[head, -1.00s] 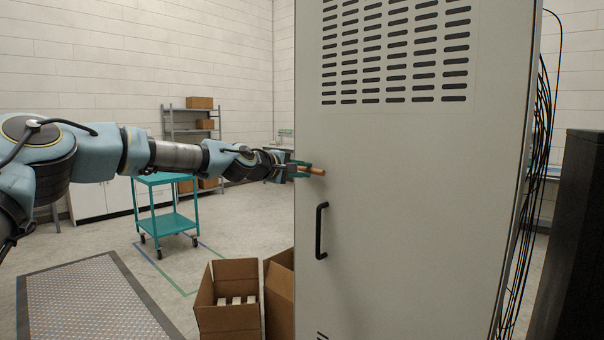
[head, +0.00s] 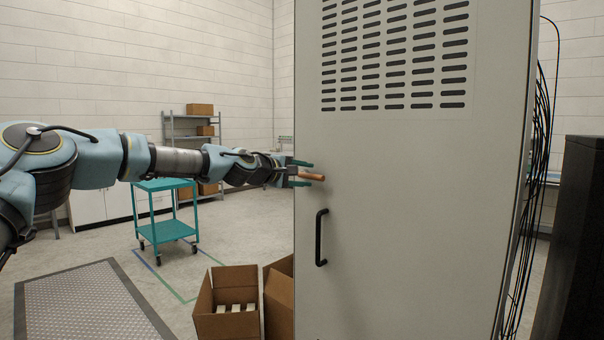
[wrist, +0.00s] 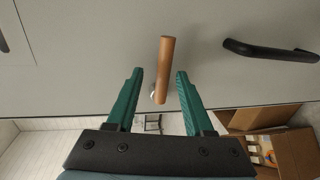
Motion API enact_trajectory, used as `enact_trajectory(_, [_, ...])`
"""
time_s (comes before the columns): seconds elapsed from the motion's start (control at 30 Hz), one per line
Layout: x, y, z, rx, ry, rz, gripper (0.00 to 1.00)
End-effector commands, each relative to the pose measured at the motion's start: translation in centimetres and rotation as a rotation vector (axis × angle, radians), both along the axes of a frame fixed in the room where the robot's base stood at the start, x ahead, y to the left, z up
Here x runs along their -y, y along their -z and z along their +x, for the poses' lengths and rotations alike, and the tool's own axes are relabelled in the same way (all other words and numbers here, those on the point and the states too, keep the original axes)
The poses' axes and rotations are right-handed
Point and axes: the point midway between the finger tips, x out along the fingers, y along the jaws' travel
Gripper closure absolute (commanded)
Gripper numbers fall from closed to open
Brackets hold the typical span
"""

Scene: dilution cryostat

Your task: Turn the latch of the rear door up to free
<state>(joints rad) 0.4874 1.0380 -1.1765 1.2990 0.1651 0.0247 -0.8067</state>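The latch (head: 313,176) is a copper-coloured bar near the left edge of the grey rear door (head: 410,200). It lies nearly level, its free end pointing right and slightly down. In the wrist view the latch (wrist: 165,60) stands between my fingers and reaches past their tips, with a small silver pivot at its lower end. My gripper (head: 303,174) has green fingers, one above and one below the latch. In the wrist view my gripper (wrist: 160,72) is open, with a gap on both sides of the bar.
A black door handle (head: 321,237) sits below the latch and also shows in the wrist view (wrist: 270,50). Open cardboard boxes (head: 226,310) stand on the floor by the door. A teal cart (head: 165,230) is behind my arm. Black cables (head: 530,170) hang at the right.

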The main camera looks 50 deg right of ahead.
Motion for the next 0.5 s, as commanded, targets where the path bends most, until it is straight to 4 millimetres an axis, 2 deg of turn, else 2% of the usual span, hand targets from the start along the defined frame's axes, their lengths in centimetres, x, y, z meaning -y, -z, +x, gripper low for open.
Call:
enact_trajectory(0.27, [-0.4,0.1,0.2,0.001,-0.003,0.001,0.48])
enact_trajectory(0.37, [-1.4,0.0,0.4,0.002,-0.005,0.000,0.48])
enact_trajectory(0.5, [-3.8,-0.3,0.6,0.002,-0.005,0.000,0.48])
